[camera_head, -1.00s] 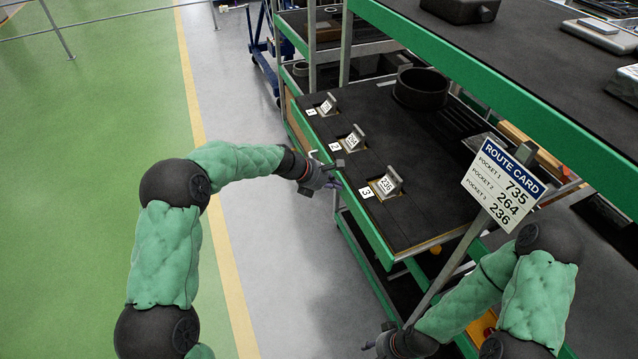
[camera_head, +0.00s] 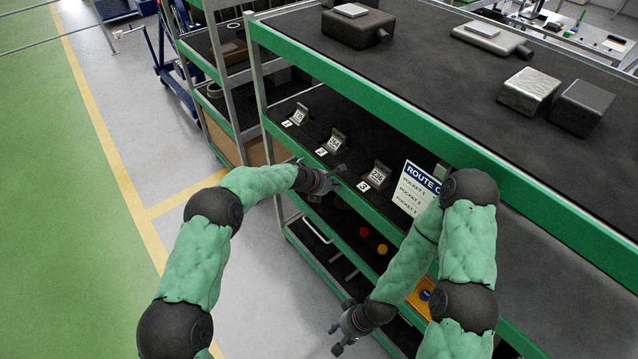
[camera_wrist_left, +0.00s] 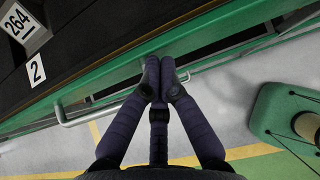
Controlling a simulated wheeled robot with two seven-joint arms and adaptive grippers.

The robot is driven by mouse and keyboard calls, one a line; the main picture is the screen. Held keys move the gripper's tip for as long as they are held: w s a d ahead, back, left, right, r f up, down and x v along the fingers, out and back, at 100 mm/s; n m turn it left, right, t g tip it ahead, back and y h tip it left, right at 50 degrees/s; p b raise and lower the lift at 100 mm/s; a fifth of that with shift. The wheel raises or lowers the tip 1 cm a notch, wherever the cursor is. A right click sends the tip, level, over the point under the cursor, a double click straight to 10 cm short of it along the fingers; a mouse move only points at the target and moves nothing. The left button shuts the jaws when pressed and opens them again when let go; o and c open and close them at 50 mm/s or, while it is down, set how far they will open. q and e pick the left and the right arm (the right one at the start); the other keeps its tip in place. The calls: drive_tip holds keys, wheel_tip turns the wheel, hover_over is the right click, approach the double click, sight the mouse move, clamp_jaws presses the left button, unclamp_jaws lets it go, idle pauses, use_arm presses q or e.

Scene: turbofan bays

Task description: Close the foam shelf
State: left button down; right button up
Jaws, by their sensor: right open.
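The foam shelf (camera_head: 315,129) is a dark tray with a green front edge, mostly under the upper deck in the head view. Its front strip shows with three small number plates beside labels 1, 2 and 3. My left gripper (camera_head: 333,180) is at the shelf's front, near labels 2 and 3. In the left wrist view its fingers (camera_wrist_left: 160,78) are together, empty, against or very near the green front edge (camera_wrist_left: 200,48); contact is unclear. My right gripper (camera_head: 345,330) is open and empty, low in front of the rack.
The route card (camera_head: 415,190) stands at the shelf's right, partly behind my right arm. The green-edged upper deck (camera_head: 420,60) overhangs the shelf and carries several boxes. A lower shelf holds red and yellow round parts (camera_head: 364,232). Grey floor (camera_head: 260,285) is clear in front.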

use_arm(q)
drive_tip(key=shift+w+d+r, duration=0.1)
drive_tip(key=shift+w+d, duration=0.15)
drive_tip(key=shift+d, duration=0.25)
use_arm(e)
drive_tip(key=shift+w+a+r, duration=0.2)
drive_tip(key=shift+w+r, duration=0.05)
drive_tip(key=shift+r, duration=0.1)
